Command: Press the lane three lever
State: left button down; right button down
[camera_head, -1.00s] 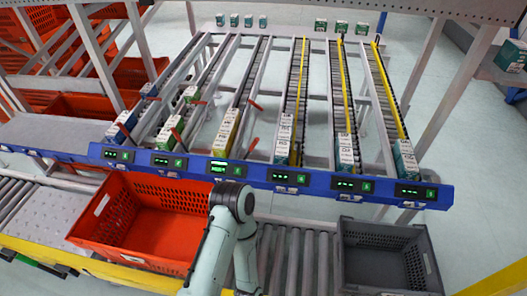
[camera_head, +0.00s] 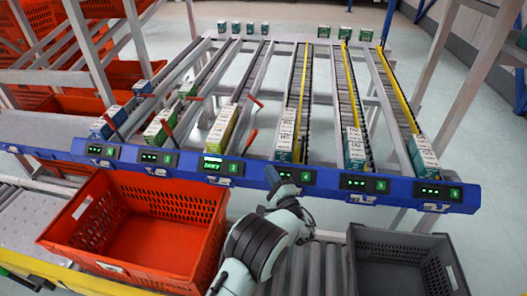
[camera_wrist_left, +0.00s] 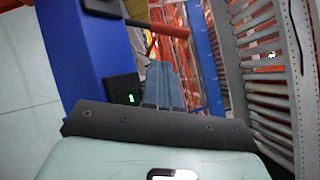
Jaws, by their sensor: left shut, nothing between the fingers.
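The lane three lever (camera_head: 250,141) is a red-tipped stick leaning up beside the yellow-green box (camera_head: 223,130). My left gripper (camera_head: 273,178) is shut and empty at the front rail, right of the lane three display and below the lever, apart from it. In the left wrist view, a red-handled lever (camera_wrist_left: 170,30) crosses beyond my left gripper (camera_wrist_left: 166,95); which lane it belongs to I cannot tell. My right gripper is out of view.
An orange tote (camera_head: 60,235) and a grey tote (camera_head: 356,240) stand on the roller conveyor in front, with bare rollers (camera_head: 318,265) between them. The blue rail (camera_head: 400,185) crosses in front of the lanes. Other red levers (camera_head: 168,130) stand at lanes to the left.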

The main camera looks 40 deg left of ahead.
pick_arm(q)
jog(key=shift+w+d+r+t+y, duration=0.15)
jog(key=shift+r+t+y, duration=0.05)
jog(key=shift+r, duration=0.35)
jog(key=shift+w+d+r+t+y, duration=0.15)
jog(key=shift+r+t+y, duration=0.05)
jog(key=shift+r, duration=0.3)
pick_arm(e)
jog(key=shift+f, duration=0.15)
